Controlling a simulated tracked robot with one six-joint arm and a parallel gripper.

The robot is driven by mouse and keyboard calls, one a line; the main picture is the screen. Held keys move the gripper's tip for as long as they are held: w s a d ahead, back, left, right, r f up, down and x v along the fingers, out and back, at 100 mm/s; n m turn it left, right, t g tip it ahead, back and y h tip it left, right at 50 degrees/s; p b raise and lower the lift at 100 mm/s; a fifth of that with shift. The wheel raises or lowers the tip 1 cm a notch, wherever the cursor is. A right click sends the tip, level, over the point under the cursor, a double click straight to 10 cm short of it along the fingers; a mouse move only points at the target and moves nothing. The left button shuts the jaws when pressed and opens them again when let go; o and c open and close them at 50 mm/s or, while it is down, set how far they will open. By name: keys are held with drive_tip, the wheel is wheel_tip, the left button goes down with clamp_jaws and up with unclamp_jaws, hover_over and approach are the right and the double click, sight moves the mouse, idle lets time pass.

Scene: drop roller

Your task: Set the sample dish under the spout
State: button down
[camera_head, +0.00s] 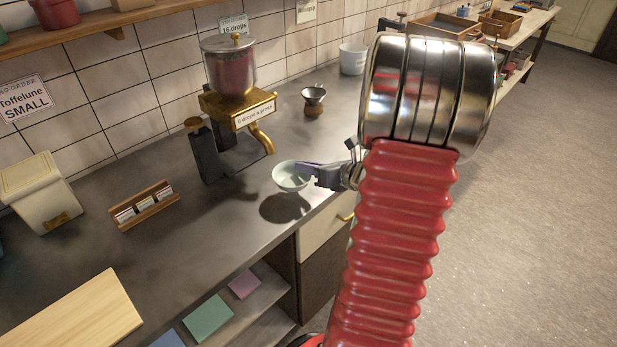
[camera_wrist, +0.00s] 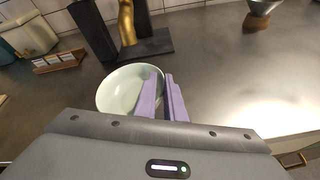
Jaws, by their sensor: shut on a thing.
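The sample dish (camera_head: 287,177) is a pale green bowl. My gripper (camera_head: 306,170) is shut on its right rim and holds it level above the counter, with its shadow on the surface below. In the wrist view the dish (camera_wrist: 122,90) sits at the left of the purple fingers (camera_wrist: 160,92), which pinch its rim. The brass spout (camera_head: 263,138) juts from the dispenser (camera_head: 232,95), behind and to the left of the dish. The spout (camera_wrist: 127,22) also shows at the top of the wrist view. The dish looks empty.
A dark base plate (camera_head: 240,155) lies below the spout. A small strainer on a stand (camera_head: 313,99) and a white pot (camera_head: 352,58) stand farther back. A wooden card holder (camera_head: 145,205) and a cutting board (camera_head: 75,318) are at left. The counter's front edge runs below the dish.

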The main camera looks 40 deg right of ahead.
drive_tip(key=shift+f, duration=2.1)
drive_tip(key=c, duration=1.8)
unclamp_jaws()
drive_tip(key=shift+c, duration=0.2)
drive_tip(key=v, duration=1.2)
